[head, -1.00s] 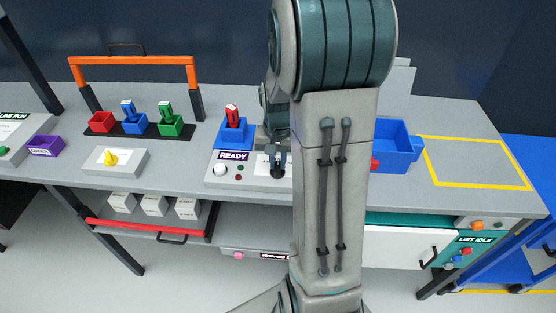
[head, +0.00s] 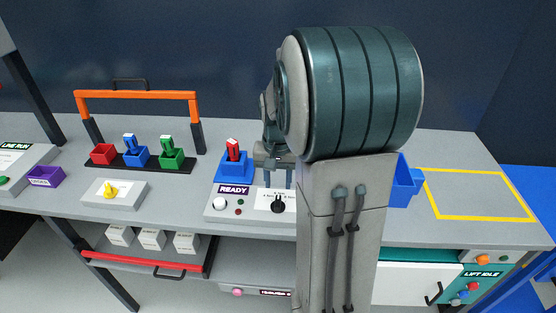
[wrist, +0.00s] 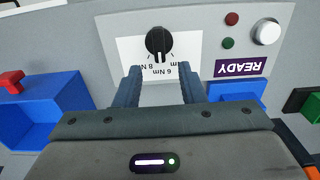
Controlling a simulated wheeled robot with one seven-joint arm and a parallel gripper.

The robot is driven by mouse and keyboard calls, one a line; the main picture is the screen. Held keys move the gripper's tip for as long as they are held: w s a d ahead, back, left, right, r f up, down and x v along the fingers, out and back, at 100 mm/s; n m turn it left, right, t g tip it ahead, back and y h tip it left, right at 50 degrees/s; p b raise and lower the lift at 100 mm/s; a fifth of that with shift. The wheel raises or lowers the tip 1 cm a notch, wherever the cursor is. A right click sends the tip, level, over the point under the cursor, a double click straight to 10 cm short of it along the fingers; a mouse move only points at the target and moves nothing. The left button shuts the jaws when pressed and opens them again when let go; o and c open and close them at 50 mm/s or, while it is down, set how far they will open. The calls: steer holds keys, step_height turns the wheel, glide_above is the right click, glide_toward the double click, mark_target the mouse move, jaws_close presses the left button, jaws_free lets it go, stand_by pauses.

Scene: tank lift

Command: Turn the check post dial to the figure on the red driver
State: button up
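The black check post dial (head: 278,204) sits on the grey post with the purple READY label. In the wrist view the dial (wrist: 158,42) lies just beyond my fingertips, on a white card with upside-down "6 Nm" and "8 N…" partly behind a finger.
Blue and green drivers stand in a rack with red, blue and green cups under an orange handle (head: 138,95). A grey box with a yellow knob (head: 110,189) is left of the post. A blue bin (head: 402,185) and a yellow-outlined free area (head: 478,196) are right.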

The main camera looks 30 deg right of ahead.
mark_target(278, 198)
step_height(278, 198, up, 8)
stand_by(0.7)
steer(key=s+a+f+n+t, duration=0.2)
steer(key=s+a+n, duration=0.5)
steer(key=s+a, duration=0.6)
steer(key=shift+s+t, duration=0.4)
steer(key=shift+t, duration=0.2)
